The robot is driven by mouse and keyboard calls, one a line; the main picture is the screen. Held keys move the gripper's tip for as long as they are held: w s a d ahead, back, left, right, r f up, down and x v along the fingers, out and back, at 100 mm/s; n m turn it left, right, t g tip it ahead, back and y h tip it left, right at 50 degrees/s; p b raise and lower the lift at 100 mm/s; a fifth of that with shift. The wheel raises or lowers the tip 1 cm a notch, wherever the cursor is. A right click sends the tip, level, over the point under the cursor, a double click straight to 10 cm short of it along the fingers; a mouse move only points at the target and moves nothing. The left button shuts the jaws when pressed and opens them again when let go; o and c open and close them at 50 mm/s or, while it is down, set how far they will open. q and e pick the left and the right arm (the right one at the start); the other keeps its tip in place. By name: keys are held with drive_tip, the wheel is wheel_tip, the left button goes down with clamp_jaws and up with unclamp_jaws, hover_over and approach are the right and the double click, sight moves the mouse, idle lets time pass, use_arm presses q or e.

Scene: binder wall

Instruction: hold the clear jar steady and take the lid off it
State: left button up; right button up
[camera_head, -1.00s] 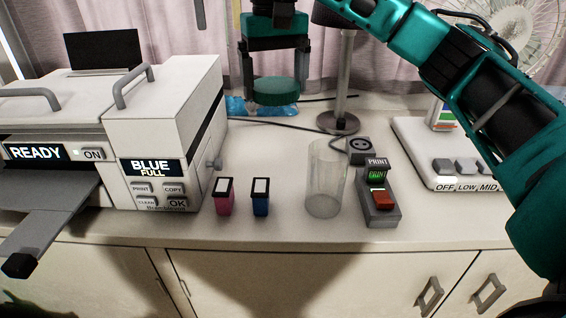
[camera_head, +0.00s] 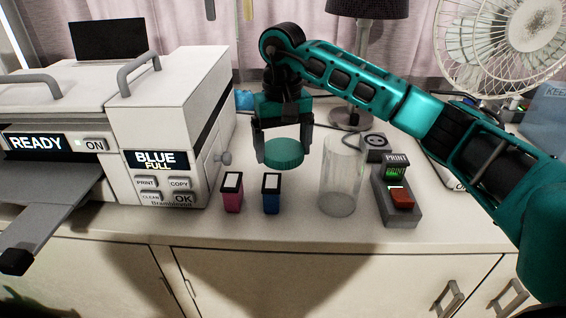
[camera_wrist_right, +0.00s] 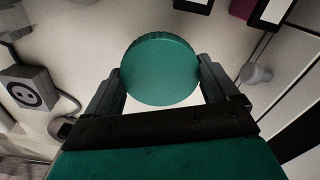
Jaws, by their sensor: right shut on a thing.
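The clear jar (camera_head: 341,180) stands upright and open-topped on the counter, with no gripper touching it. The round green lid (camera_head: 284,154) is off the jar, to its left, above the counter behind the ink cartridges. My right gripper (camera_head: 283,143) is shut on the lid and holds it level from above. In the right wrist view the lid (camera_wrist_right: 160,68) sits between the two fingertips. The jar is not seen in the right wrist view. My left gripper is not in view.
A pink cartridge (camera_head: 232,193) and a blue cartridge (camera_head: 271,194) stand left of the jar. A printer (camera_head: 175,120) fills the left. A print-button box (camera_head: 398,200) and a socket (camera_head: 376,146) are close right of the jar. A lamp (camera_head: 352,105) and a fan (camera_head: 500,45) stand behind.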

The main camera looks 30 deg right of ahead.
sight(283, 176)
drive_tip(key=shift+f, duration=2.15)
drive_tip(key=shift+f, duration=0.15)
drive_tip(key=o, duration=0.9)
wheel_tip(283, 176, up, 12)
drive_tip(key=shift+r, duration=0.2)
drive_tip(key=shift+s+a, duration=0.1)
